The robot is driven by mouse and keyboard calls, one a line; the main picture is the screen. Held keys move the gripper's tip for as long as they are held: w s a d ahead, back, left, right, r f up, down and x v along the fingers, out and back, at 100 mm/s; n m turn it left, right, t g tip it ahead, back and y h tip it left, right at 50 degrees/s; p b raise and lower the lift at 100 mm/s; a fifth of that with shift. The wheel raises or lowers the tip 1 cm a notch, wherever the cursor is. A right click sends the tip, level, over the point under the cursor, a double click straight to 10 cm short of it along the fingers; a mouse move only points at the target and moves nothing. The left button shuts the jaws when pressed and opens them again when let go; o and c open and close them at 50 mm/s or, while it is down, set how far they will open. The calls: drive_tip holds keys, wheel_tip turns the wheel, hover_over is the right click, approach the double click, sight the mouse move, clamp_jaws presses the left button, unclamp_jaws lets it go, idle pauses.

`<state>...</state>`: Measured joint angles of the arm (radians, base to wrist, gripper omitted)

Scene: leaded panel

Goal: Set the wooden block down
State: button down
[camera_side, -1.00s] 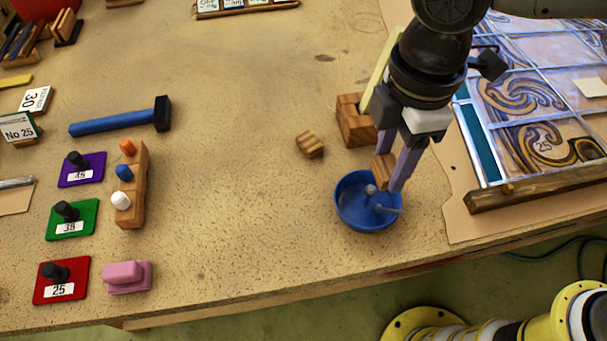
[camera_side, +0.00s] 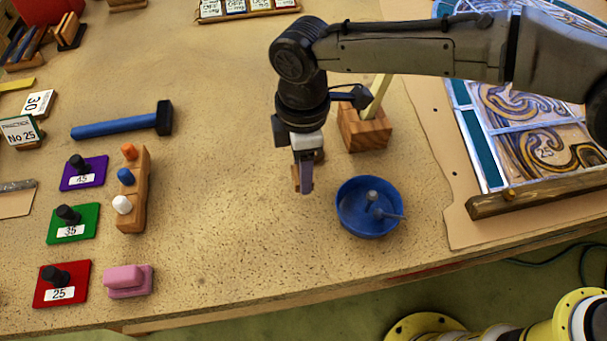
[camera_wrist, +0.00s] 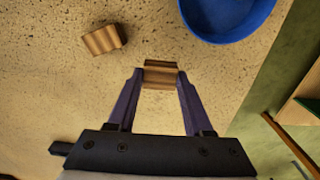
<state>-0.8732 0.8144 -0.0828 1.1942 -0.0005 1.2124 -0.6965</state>
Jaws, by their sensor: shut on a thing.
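My gripper (camera_side: 304,187) is shut on a small striped wooden block (camera_side: 296,178). The wrist view shows the block (camera_wrist: 160,75) between the two purple fingertips (camera_wrist: 157,78). The fingers point down over bare table, left of the blue bowl. I cannot tell whether the held block touches the table. A second striped wooden block (camera_wrist: 103,39) lies on the table, apart from the held one; in the side view it is mostly hidden behind my gripper.
The blue bowl (camera_side: 370,232) with grey metal pieces stands to the right. A larger wooden holder (camera_side: 368,135) is behind it, beside the leaded panel (camera_side: 520,115). A blue-handled hammer (camera_side: 115,125) lies left. The table between hammer and gripper is clear.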

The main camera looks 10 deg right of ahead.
drive_tip(key=shift+f, duration=1.4)
drive_tip(key=shift+f, duration=0.2)
drive_tip(key=shift+c, duration=1.5)
unclamp_jaws()
drive_tip(key=shift+r, duration=0.1)
wheel_tip(320, 180, up, 12)
drive_tip(key=shift+f, duration=0.2)
drive_tip(key=shift+r, duration=0.3)
drive_tip(key=shift+d, duration=0.1)
